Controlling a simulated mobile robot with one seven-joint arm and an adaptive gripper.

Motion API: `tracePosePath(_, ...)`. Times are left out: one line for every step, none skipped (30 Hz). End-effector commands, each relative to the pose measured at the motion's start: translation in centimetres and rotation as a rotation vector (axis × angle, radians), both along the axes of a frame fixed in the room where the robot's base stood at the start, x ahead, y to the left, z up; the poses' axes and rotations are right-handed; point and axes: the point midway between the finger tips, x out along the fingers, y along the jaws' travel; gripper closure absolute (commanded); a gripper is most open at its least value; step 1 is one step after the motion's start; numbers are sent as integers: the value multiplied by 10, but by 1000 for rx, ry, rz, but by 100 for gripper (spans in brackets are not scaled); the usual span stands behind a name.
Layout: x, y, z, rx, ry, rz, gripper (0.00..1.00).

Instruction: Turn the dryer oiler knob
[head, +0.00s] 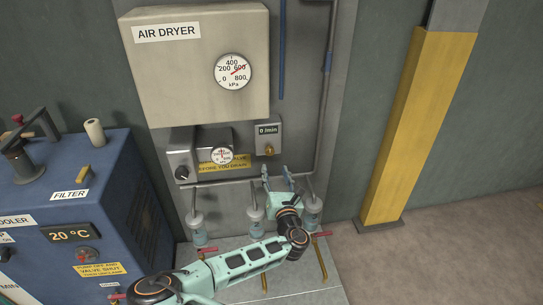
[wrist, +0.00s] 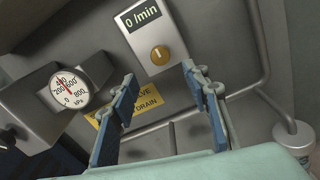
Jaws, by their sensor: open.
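The oiler knob is a small round brass knob (wrist: 160,55) on a grey box with a "0 /min" display (wrist: 142,16). In the head view the knob (head: 269,150) sits low on that box, below the air dryer cabinet. My gripper (wrist: 158,85) is open and empty, its two blue fingers spread apart. In the wrist view the knob lies beyond the fingertips, between their lines, and nothing touches it. In the head view my gripper (head: 278,182) is below the knob, in front of the back panel.
The air dryer cabinet (head: 200,65) hangs above. A box with a black knob (head: 182,172) and a gauge (head: 222,155) is to the left. Pipes and several clear bowls (head: 197,228) are below. A blue cooler unit (head: 75,215) stands left, a yellow post (head: 415,130) right.

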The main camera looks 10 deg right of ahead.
Motion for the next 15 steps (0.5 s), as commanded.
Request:
tracePosePath(8, 0, 0, 2, -2, 1, 57)
tracePosePath(13, 0, 0, 3, -2, 0, 57)
tracePosePath(20, -1, 0, 3, -3, -2, 57)
tracePosePath(26, -1, 0, 4, -3, -1, 57)
tracePosePath(32, 0, 0, 5, -2, 0, 57)
tracePosePath(40, -1, 0, 5, -2, -1, 57)
tracePosePath(46, -1, 0, 5, -2, 0, 57)
tracePosePath(52, -1, 0, 6, -3, -1, 57)
tracePosePath(59, -1, 0, 5, -2, -3, 57)
tracePosePath(64, 0, 0, 5, -2, 0, 57)
tracePosePath(69, -1, 0, 5, -2, -1, 57)
tracePosePath(75, -1, 0, 5, -2, -1, 57)
tracePosePath(78, -1, 0, 6, -2, -3, 57)
tracePosePath(82, 0, 0, 6, -3, -2, 57)
tracePosePath(86, -1, 0, 6, -3, -2, 57)
